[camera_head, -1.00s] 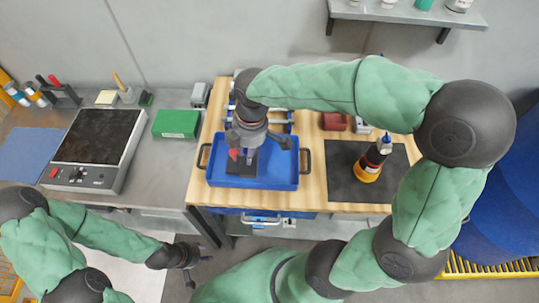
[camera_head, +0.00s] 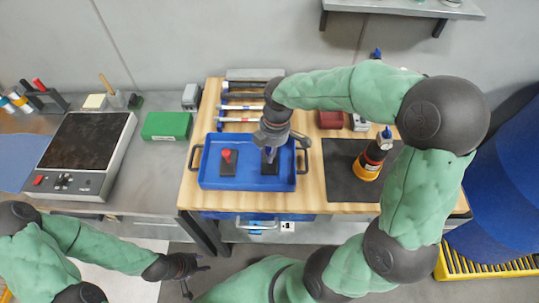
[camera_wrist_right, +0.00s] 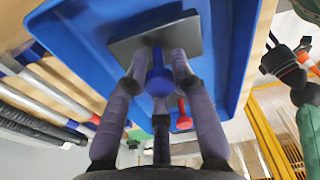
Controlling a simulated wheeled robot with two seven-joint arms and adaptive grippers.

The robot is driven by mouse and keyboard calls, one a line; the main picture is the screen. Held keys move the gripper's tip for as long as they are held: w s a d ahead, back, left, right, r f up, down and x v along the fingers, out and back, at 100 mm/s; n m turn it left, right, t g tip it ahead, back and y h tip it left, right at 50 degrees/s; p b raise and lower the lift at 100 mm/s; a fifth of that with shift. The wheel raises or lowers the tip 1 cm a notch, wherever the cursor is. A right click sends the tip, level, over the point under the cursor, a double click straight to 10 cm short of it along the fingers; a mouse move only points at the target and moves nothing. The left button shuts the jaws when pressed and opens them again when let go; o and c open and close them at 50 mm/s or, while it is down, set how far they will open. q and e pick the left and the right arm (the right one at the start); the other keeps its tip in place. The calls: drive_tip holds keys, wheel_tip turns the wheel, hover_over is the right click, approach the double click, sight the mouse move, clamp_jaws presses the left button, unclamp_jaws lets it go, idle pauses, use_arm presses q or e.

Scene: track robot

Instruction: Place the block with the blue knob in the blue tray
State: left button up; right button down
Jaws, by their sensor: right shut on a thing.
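The blue tray (camera_head: 210,178) sits on the wooden worktop. My right gripper (camera_head: 270,154) is over the tray's right half and is shut on the blue knob (camera_wrist_right: 158,78) of a dark, flat block (camera_wrist_right: 145,40). This block (camera_head: 269,167) is within the tray's outline in the head view; I cannot tell whether it touches the tray floor. A similar dark block with a red knob (camera_head: 227,156) stands in the tray's left half; its knob also shows in the right wrist view (camera_wrist_right: 183,115). My left gripper (camera_head: 195,278) is open and empty, low in front of the bench.
A dark mat (camera_head: 345,183) with a black and orange bottle-like object (camera_head: 371,162) lies right of the tray. Several tools (camera_head: 238,107) lie behind it. A green box (camera_head: 166,126) and a hotplate-like device (camera_head: 85,145) stand left.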

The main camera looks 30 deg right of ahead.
drive_tip(key=shift+f, duration=0.7)
drive_tip(key=shift+r, duration=0.1)
drive_tip(key=c, duration=1.5)
unclamp_jaws()
drive_tip(key=shift+f, duration=0.2)
drive_tip(key=o, duration=0.5)
drive_tip(key=shift+c, duration=0.2)
drive_tip(key=r+p, duration=0.1)
drive_tip(key=r, duration=0.3)
drive_tip(key=r+p, duration=0.1)
drive_tip(key=r, duration=0.3)
drive_tip(key=d+r+p, duration=0.1)
drive_tip(key=r+p, duration=0.1)
drive_tip(key=r, duration=0.2)
drive_tip(key=shift+s+d+r, duration=0.1)
drive_tip(key=shift+s+r, duration=0.05)
drive_tip(key=shift+s, duration=0.1)
